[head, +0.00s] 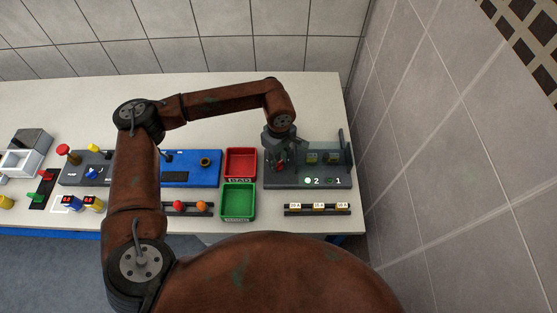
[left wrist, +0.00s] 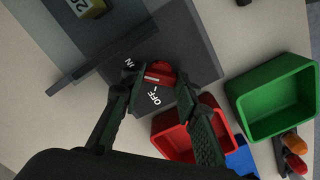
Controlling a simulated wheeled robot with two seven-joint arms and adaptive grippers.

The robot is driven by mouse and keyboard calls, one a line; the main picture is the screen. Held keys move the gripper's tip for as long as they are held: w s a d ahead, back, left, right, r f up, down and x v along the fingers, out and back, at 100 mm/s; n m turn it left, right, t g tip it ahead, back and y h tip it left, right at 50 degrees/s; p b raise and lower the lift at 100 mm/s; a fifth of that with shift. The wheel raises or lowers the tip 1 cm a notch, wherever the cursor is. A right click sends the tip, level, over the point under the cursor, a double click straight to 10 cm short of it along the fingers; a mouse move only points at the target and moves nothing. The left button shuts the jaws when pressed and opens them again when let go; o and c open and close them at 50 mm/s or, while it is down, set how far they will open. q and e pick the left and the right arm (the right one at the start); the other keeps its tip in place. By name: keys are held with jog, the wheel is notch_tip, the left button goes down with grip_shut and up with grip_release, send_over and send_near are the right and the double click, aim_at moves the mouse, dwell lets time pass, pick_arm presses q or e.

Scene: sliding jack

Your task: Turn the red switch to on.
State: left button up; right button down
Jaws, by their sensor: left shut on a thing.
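The red switch (left wrist: 160,74) sits on the dark grey panel (left wrist: 190,45) at the right end of the table. In the left wrist view, the label OFF shows on the panel below the switch, and another label, partly hidden by a finger, shows at its upper left. My left gripper (left wrist: 157,78) has its fingers on either side of the switch and is shut on it. In the head view, my left gripper (head: 279,158) reaches down onto the left part of the panel (head: 300,181) and hides most of the switch. My right gripper is not in view.
A red bin (head: 241,178) and a green bin (head: 238,216) stand just left of the panel. A rail with several labelled blocks (head: 318,209) lies in front of it. A blue board (head: 205,180) and more devices stand further left. A tiled wall rises at the right.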

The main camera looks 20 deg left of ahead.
aim_at(279, 163)
pick_arm(q)
jog(key=o, duration=1.1)
jog(key=shift+o, duration=0.2)
notch_tip(279, 163, up, 12)
